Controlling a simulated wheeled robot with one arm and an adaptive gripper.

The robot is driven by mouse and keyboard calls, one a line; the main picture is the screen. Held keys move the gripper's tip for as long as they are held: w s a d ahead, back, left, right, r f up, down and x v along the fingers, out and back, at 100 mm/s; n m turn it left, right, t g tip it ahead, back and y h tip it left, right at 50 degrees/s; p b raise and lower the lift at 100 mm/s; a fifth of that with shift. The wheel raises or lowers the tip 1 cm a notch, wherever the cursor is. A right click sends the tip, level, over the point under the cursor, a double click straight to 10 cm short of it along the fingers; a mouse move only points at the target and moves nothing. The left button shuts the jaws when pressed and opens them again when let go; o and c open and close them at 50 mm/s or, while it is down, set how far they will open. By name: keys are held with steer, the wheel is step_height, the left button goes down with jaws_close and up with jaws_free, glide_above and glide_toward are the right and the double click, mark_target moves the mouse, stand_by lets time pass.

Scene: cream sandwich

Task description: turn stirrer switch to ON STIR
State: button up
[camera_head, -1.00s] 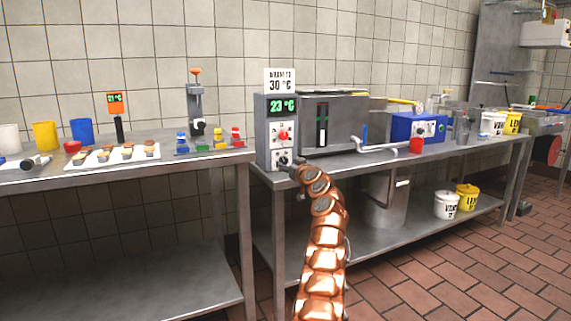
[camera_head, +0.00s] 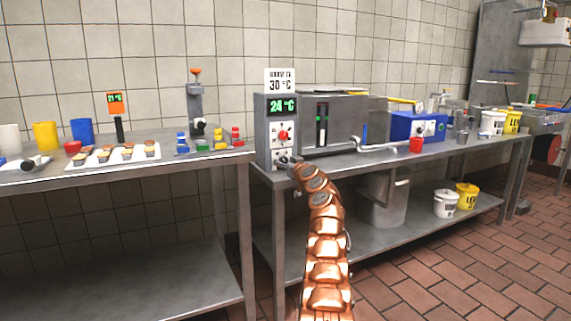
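The grey control box (camera_head: 262,135) stands on the right steel table, with a green display reading 24 °C and a sign above it reading 30 °C. A red knob (camera_head: 283,135) sits on a white plate in the middle of its front. Below it is a second white plate with a dark switch (camera_head: 281,157), probably the stirrer switch; its position and label are too small to read.
A grey steel tank (camera_head: 345,122) adjoins the box, with a pipe and blue-handled valve (camera_head: 363,135) in front. A red cup (camera_head: 416,145) and a blue machine (camera_head: 418,127) stand further right. The left table (camera_head: 205,163) holds a tray of pieces and coloured blocks.

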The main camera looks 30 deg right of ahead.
steer(key=c, duration=1)
